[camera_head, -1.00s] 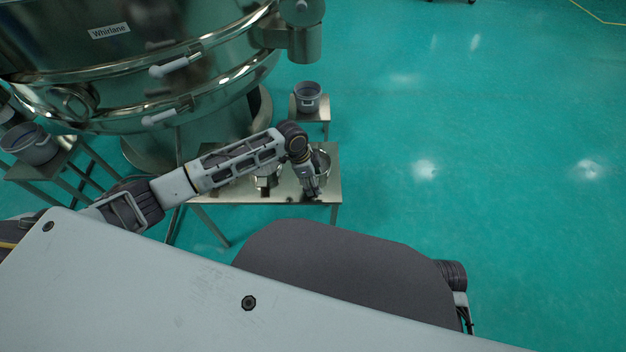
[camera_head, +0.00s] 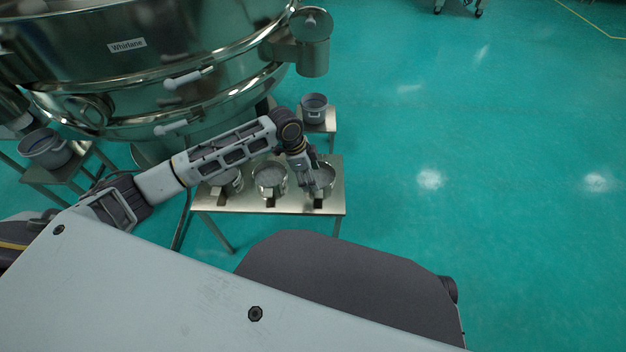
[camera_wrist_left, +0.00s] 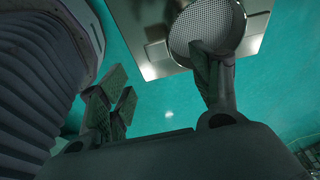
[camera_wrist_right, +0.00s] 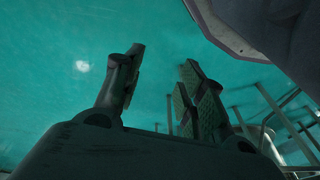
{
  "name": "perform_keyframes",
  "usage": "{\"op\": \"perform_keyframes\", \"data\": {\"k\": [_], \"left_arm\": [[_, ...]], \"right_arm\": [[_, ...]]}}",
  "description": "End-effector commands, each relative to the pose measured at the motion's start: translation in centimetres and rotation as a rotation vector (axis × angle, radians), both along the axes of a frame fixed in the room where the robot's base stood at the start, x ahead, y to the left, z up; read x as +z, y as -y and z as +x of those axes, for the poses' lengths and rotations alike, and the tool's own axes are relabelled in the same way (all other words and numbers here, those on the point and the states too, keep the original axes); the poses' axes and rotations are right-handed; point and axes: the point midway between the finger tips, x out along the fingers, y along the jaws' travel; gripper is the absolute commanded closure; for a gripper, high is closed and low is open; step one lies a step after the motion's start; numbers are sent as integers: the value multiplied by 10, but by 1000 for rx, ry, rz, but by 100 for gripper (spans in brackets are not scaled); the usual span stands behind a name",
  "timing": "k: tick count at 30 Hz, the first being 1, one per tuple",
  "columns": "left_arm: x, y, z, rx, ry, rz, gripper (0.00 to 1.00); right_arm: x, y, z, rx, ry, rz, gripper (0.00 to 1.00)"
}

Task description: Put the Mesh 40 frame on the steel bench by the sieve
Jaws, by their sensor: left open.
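Three round steel mesh frames with tab handles stand on the steel bench (camera_head: 335,205) in the head view: a left one (camera_head: 228,180), a middle one (camera_head: 270,178) and a right one (camera_head: 326,178). No mesh labels are readable, so I cannot tell which is Mesh 40. My left gripper (camera_head: 309,184) is open at the right frame, partly covering it. In the left wrist view one finger overlaps a pale mesh disc (camera_wrist_left: 205,22); no grip on it shows. My right gripper (camera_wrist_right: 162,75) is open and empty in its wrist view, outside the head view.
The big steel sieve (camera_head: 150,75) labelled Whirlane stands behind the bench. A small stand with a grey pot (camera_head: 314,108) is behind right, and another grey pot (camera_head: 45,148) is on a stand at left. The green floor to the right is clear.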

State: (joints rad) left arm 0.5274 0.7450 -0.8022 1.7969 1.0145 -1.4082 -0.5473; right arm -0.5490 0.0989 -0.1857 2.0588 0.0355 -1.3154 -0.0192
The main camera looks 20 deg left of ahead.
Motion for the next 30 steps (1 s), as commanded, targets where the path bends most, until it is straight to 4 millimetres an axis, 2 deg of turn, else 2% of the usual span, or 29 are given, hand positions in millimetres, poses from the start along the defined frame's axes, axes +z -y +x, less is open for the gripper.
{"op": "perform_keyframes", "data": {"k": [3, 9, 24, 30], "left_arm": [[12, -3, -1, 0, 0, 0, 36], [18, -5, -1, 0, 0, 0, 36], [18, -5, -2, 1, 0, 0, 36], [10, 3, -7, 15, -1, -9, 36]], "right_arm": [[-5, 1, -3, -1, -11, -3, 60], [-12, 2, -7, -1, -26, -7, 60], [-10, 1, -6, -2, -22, -4, 60], [-9, 1, -5, -3, -20, -4, 60]]}}
